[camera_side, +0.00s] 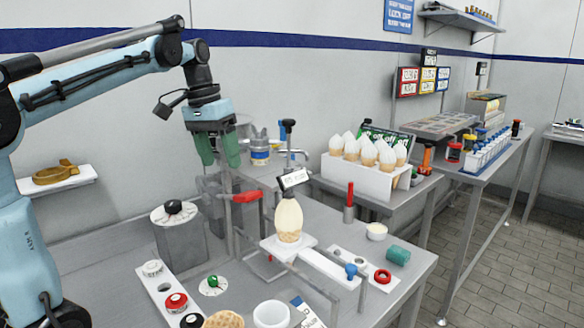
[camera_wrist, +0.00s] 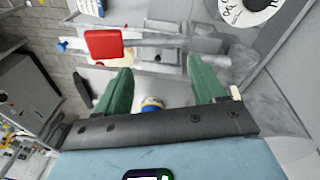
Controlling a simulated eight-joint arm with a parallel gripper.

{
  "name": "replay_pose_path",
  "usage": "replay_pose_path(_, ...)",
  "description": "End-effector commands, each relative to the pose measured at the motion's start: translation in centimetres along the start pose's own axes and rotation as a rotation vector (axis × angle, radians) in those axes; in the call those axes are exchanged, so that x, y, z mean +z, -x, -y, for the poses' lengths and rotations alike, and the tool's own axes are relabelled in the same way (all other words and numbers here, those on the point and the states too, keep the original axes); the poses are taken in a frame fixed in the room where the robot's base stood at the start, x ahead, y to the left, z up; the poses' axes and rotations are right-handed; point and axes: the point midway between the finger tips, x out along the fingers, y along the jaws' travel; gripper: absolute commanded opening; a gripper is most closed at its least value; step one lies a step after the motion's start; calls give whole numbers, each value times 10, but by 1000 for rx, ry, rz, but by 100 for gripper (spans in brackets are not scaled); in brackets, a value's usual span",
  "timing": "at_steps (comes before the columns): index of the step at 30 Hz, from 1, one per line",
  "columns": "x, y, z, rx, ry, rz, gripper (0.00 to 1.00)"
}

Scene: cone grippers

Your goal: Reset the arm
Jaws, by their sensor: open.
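My gripper (camera_side: 217,148) has green fingers and hangs pointing down above the back left of the metal table. It is open and empty. In the wrist view the two green fingers of my gripper (camera_wrist: 158,82) stand wide apart with nothing held between them. My arm reaches in from the left in the side view. A cream-topped cone (camera_side: 288,221) stands upright on a white stand, to the right of and below my gripper.
A red handle (camera_side: 246,196) sits just below my gripper; it also shows in the wrist view (camera_wrist: 103,44). A grey canister (camera_side: 180,236) stands at left. A white rack (camera_side: 366,174) holds several cones. White cup (camera_side: 271,314) is at the front.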

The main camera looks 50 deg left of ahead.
Motion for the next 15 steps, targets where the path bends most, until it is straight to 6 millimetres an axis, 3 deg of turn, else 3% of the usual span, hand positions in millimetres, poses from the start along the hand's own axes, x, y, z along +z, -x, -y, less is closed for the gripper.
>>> replay_pose_path(1, 3, -2, -30, 31, 18, -13, 69)
replay_pose_path(3, 7, -4, -62, 72, 60, -25, 69)
replay_pose_path(9, 29, -9, -134, 177, 161, -25, 69)
replay_pose_path(11, 39, -18, -150, 204, 158, -15, 69)
replay_pose_path(15, 56, -47, -153, 221, 58, 3, 69)
